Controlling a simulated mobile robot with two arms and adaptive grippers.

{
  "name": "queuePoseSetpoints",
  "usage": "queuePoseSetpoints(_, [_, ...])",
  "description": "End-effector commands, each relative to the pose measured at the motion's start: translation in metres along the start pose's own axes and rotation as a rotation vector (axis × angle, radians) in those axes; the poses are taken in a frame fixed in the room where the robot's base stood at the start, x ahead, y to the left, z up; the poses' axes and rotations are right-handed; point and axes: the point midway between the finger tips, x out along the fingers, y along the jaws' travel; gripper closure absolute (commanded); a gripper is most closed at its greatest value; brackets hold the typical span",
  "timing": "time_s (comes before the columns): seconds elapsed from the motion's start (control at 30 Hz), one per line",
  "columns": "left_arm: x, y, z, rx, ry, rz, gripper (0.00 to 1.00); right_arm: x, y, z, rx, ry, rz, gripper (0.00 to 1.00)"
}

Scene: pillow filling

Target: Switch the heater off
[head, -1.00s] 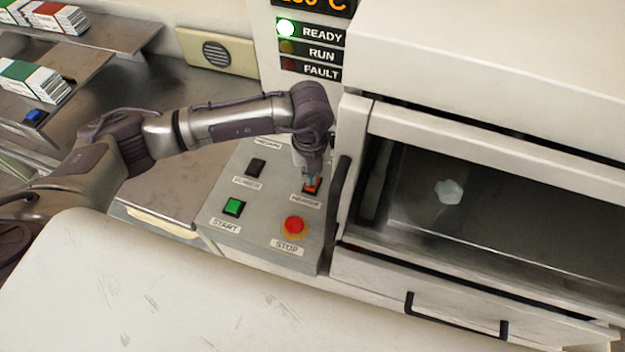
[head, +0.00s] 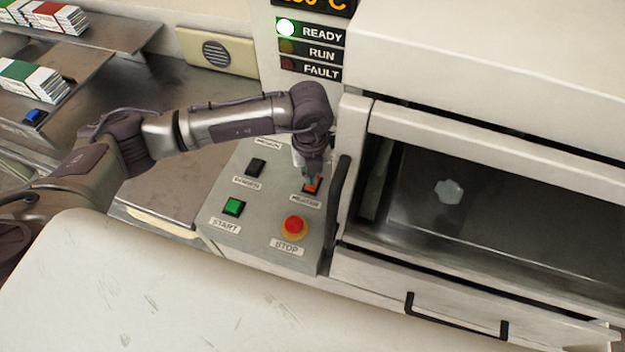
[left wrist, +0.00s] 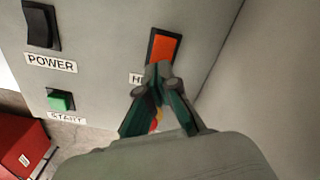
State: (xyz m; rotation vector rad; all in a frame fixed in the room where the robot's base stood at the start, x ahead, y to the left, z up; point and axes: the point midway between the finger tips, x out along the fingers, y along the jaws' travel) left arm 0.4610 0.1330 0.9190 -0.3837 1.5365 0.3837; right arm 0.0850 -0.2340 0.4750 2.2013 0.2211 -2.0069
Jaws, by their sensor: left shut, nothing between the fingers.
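The heater switch (head: 313,186) is an orange-red rocker in a black frame on the grey control panel (head: 262,215). Its label, below it, reads HEATER in the head view. The switch also shows lit orange in the left wrist view (left wrist: 163,50). My left gripper (head: 309,178) is shut and empty, with its fingertips right at the switch. In the left wrist view the fingertips (left wrist: 158,72) overlap the switch's lower edge and cover part of the label. I cannot tell whether they touch it. My right gripper is not in view.
On the same panel are a black POWER switch (head: 256,167), a green START button (head: 233,207) and a red STOP button (head: 294,225). The machine's black handle (head: 339,203) stands close to the right of the gripper.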

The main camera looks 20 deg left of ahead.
Motion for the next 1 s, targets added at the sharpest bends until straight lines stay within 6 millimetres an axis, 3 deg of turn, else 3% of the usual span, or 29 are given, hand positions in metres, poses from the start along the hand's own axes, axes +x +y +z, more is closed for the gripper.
queuePoseSetpoints(1.0, [0.016, 0.000, 0.000, 0.000, 0.000, 0.000, 1.00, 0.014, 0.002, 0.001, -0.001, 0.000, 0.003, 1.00])
